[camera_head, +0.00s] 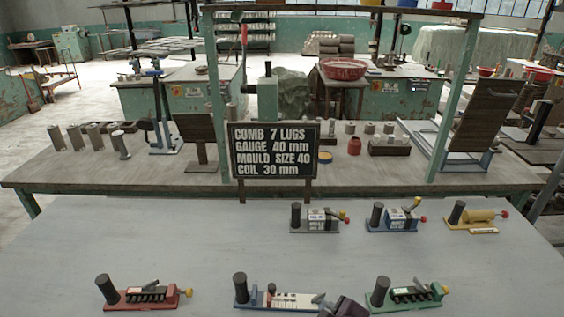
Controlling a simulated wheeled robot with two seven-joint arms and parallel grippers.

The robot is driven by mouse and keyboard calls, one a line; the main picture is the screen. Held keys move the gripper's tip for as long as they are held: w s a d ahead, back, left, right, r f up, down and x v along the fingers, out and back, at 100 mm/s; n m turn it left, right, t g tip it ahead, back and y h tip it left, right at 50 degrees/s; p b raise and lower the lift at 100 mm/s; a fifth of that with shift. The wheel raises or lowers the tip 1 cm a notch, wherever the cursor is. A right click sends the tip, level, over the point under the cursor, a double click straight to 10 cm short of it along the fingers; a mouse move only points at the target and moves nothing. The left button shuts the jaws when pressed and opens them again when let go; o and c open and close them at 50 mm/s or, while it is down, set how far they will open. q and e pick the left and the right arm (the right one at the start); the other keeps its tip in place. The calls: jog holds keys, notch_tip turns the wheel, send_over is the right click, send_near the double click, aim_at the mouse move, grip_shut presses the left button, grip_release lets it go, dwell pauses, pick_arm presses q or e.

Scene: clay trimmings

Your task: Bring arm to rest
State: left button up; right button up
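Neither of my arms shows clearly in the head view, and no gripper fingers can be made out. A dark block (345,307) is cut off by the bottom edge, at the right end of the white-topped device (290,300); I cannot tell whether it is part of that device or of me. A red-based device (140,297) stands at front left and a green-based device (405,297) at front right. Behind them stand a grey device (318,221), a blue device (395,217) and a yellow device (476,217). All stand apart on the pale table (180,240).
A black sign (273,150) reading "COMB 7 LUGS, GAUGE 40 mm, MOULD SIZE 40, COIL 30 mm" stands at the table's back.

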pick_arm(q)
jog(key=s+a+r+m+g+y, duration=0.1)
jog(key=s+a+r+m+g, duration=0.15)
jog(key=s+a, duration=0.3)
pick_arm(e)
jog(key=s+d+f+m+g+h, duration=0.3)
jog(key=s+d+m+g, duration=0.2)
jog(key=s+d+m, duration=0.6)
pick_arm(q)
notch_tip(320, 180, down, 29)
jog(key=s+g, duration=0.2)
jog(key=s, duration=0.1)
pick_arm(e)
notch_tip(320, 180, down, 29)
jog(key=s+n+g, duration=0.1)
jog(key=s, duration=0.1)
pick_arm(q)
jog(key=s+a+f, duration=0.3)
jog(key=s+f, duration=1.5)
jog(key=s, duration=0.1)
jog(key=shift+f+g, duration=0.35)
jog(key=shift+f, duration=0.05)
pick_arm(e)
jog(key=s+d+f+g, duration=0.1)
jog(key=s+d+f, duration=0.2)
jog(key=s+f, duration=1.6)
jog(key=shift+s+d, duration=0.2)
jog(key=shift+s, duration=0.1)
